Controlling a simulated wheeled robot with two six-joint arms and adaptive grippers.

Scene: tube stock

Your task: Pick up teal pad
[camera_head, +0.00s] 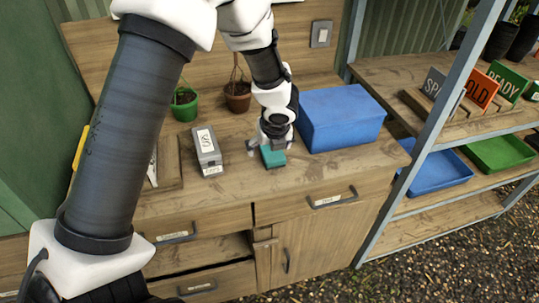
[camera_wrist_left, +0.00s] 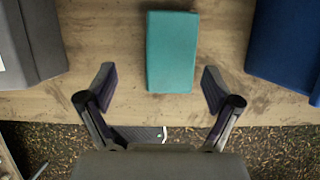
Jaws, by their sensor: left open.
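The teal pad (camera_head: 273,157) lies on the wooden worktop near its front edge. In the left wrist view the teal pad (camera_wrist_left: 172,52) is a flat rectangle ahead of my fingertips, lying roughly lengthwise to them. My left gripper (camera_head: 266,146) points down over the pad, and its fingers partly hide it in the head view. In the wrist view my left gripper (camera_wrist_left: 158,90) is open and empty, with one finger toward each side of the pad and a gap to both. My right gripper does not show.
A blue box (camera_head: 340,118) stands close on the right of the pad. A grey labelled box (camera_head: 207,151) stands on the left. Two potted plants, one green pot (camera_head: 184,106) and one brown pot (camera_head: 237,97), are behind. Shelves with trays stand at the right.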

